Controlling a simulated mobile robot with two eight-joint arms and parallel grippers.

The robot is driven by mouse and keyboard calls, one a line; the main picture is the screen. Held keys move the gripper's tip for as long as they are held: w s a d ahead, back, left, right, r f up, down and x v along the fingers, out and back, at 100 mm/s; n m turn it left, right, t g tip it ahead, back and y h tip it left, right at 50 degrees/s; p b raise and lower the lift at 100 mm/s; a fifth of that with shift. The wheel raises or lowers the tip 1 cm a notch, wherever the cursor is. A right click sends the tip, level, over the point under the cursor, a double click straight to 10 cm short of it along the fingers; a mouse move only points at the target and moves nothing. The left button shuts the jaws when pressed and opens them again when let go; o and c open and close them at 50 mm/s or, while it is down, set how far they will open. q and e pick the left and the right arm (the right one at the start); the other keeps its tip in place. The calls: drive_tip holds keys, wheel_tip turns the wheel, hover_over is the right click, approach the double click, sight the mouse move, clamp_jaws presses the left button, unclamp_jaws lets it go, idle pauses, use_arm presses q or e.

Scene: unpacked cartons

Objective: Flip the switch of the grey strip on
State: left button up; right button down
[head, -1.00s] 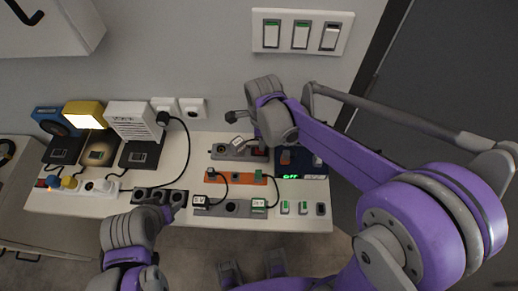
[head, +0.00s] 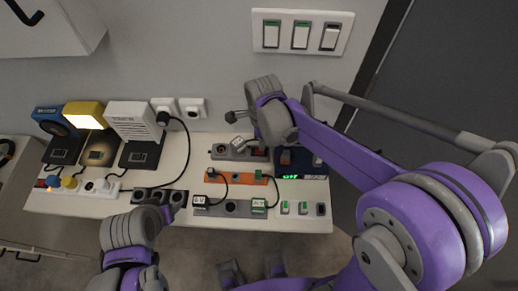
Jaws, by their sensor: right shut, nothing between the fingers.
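A grey strip (head: 218,151) lies at the back of the table's right half. A dark reddish switch (head: 259,152) shows at its right end, partly beside my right arm; its position is too small to tell. A second, darker grey strip (head: 231,208) lies nearer the front, with labelled plugs on it. My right gripper (head: 235,117) is shut and empty, above and behind the back grey strip, apart from its switch as far as I can see. My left gripper (head: 168,212) is at the table's front edge by the black strip; its fingers do not show clearly.
An orange strip (head: 240,178) lies between the grey ones. A black strip (head: 150,195) and a white strip (head: 98,186) lie to the left. Lamps and a white heater-like box (head: 132,115) stand behind. A wall switch panel (head: 301,32) is above. Cables cross the table (head: 190,221).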

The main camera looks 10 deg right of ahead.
use_arm(q)
drive_tip(key=shift+s+f+b, duration=0.2)
drive_tip(key=shift+f+b, duration=0.45)
drive_tip(key=shift+f, duration=0.05)
use_arm(e)
drive_tip(key=shift+f, duration=0.9)
drive_tip(key=shift+r, duration=0.1)
drive_tip(key=shift+r+p, duration=2.15)
drive_tip(key=shift+r, duration=1.35)
use_arm(q)
drive_tip(key=r, duration=0.1)
drive_tip(key=w+r, duration=0.1)
drive_tip(key=r, duration=0.3)
drive_tip(key=shift+w+r, duration=0.1)
drive_tip(key=shift+w, duration=0.2)
use_arm(e)
drive_tip(key=s+d+n+t, duration=0.2)
drive_tip(key=s+n, duration=0.4)
drive_tip(key=n, duration=0.4)
drive_tip(key=s+d+r+n+t, duration=0.1)
drive_tip(key=s+d+n+t, duration=0.2)
drive_tip(key=s+n, duration=0.4)
drive_tip(key=d+n, duration=0.1)
drive_tip(key=n, duration=0.3)
drive_tip(key=shift+s+d+t, duration=0.25)
drive_tip(key=shift+d+t, duration=0.05)
